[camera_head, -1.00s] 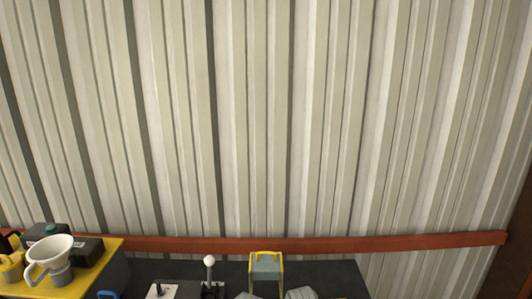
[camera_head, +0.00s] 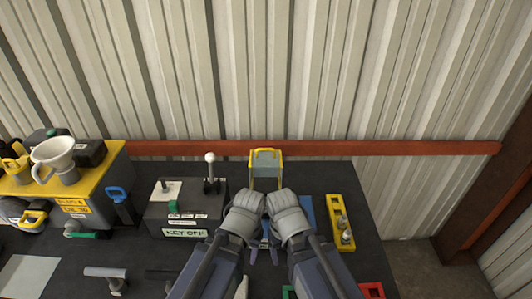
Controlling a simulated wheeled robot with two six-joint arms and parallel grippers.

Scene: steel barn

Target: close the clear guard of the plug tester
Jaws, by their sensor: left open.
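A clear guard (camera_head: 265,166) in a yellow frame stands upright at the back of the bench, in the middle of the head view. What lies just below it is partly hidden behind my two grey wrists. My left gripper (camera_head: 257,252) is open, seen small and dark between my arms, nearer to me than the guard and apart from it. My right arm's wrist is beside the left one, almost touching it in the picture. The right gripper's jaws cannot be made out clearly.
A grey box (camera_head: 183,215) with a white-knobbed lever stands left of my arms. A yellow tray (camera_head: 340,222) with small parts lies to the right. A yellow stand (camera_head: 100,178) carries a white funnel jug (camera_head: 55,155). The dark bench (camera_head: 325,174) is bare behind the tray.

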